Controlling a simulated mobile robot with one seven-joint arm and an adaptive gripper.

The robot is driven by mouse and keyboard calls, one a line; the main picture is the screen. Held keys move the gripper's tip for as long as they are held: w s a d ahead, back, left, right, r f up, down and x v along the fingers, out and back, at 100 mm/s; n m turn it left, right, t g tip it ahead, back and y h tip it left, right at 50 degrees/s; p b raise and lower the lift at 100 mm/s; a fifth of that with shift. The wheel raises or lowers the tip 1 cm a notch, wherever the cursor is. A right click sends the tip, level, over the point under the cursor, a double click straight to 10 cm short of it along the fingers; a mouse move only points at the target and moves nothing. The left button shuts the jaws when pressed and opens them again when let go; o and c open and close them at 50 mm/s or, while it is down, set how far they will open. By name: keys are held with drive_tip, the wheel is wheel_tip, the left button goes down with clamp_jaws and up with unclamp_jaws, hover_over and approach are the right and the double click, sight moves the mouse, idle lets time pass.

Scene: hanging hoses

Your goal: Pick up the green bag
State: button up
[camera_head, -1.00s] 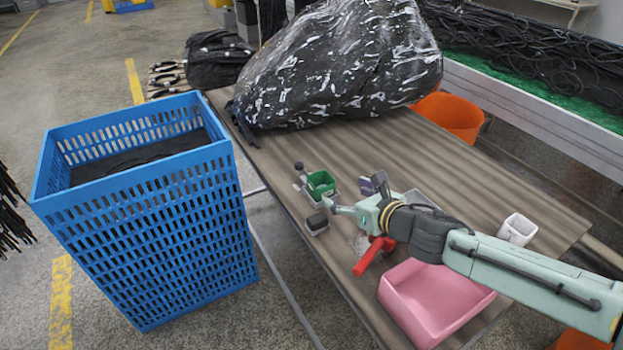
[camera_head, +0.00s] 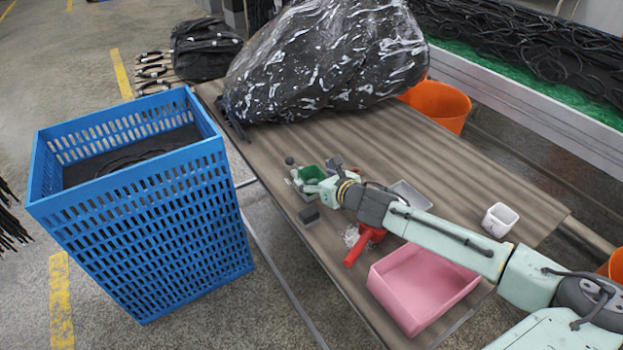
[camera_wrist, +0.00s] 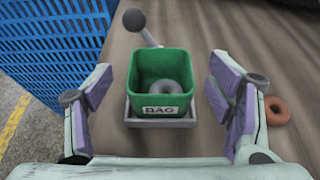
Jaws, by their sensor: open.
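The green bag (camera_wrist: 162,75) is a small square open-topped green container with a label reading BAG. It stands upright in a shallow grey tray (camera_wrist: 160,123) on the table, with a grey ring (camera_wrist: 178,88) inside it. My gripper (camera_wrist: 160,95) is open in the wrist view, with a purple-padded finger on each side of the bag and gaps visible between. In the head view the bag (camera_head: 310,174) is partly hidden behind my gripper (camera_head: 308,186).
A tall blue crate (camera_head: 150,200) stands left of the table (camera_head: 450,160). A large black plastic bundle (camera_head: 320,60) lies at the back. A pink bin (camera_head: 420,290), red tool (camera_head: 365,243), white cup (camera_head: 499,220) and grey tray (camera_head: 411,196) are nearby. A brown ring (camera_wrist: 276,110) lies right of my gripper.

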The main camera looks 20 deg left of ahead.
drive_tip(key=c, duration=1.2)
drive_tip(key=shift+o, duration=0.2)
drive_tip(key=shift+r, duration=0.15)
